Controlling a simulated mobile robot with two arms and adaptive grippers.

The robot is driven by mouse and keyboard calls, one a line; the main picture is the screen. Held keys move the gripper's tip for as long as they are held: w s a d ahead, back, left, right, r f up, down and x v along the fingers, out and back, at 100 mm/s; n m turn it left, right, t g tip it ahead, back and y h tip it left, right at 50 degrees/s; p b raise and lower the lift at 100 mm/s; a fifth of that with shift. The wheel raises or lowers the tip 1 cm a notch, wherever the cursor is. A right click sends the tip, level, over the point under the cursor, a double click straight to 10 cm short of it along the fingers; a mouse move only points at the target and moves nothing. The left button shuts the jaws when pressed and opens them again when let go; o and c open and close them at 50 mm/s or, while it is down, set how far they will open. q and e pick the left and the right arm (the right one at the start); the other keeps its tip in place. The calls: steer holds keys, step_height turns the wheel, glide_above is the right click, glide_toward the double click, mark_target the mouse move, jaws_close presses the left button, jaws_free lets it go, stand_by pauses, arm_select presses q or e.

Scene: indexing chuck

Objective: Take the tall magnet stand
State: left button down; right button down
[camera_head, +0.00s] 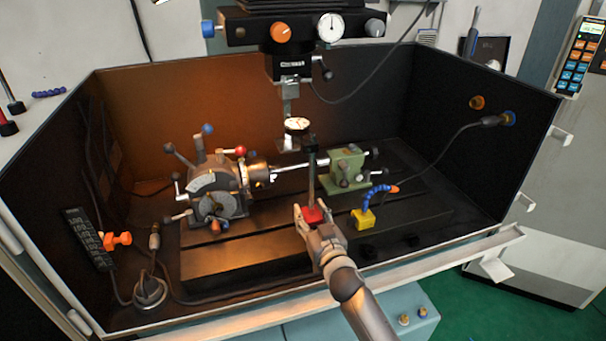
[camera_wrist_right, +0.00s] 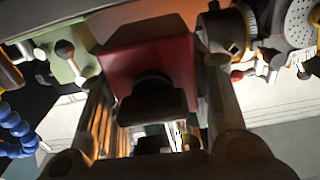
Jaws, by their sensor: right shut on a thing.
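The tall magnet stand has a red block base (camera_head: 314,216) on the dark machine table, with an upright grey post (camera_head: 311,170) rising from it. A round white dial (camera_head: 298,124) shows at the top of the post. My right gripper (camera_head: 311,214) reaches in from the front, its fingers on either side of the red base. In the right wrist view the red block (camera_wrist_right: 150,60) fills the space between the two fingers, and the gripper is shut on it. The post's top is partly confused with the spindle parts behind it. My left gripper is not in view.
A grey indexing head (camera_head: 215,190) stands left, with a green tailstock (camera_head: 347,168) behind right. A yellow block (camera_head: 364,219) with a blue hose sits close right of the stand. The spindle (camera_head: 290,67) hangs above. A tray wall (camera_head: 480,130) encloses the right side.

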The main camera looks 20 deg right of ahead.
steer(key=shift+r, duration=0.6)
steer(key=shift+s, duration=0.1)
steer(key=shift+s+r+p, duration=0.1)
steer(key=shift+s+p, duration=0.55)
steer(key=shift+s, duration=0.35)
steer(key=s+d+r+p, duration=0.1)
steer(key=s+p, duration=0.6)
steer(key=s, duration=2.1)
steer(key=shift+r, duration=0.4)
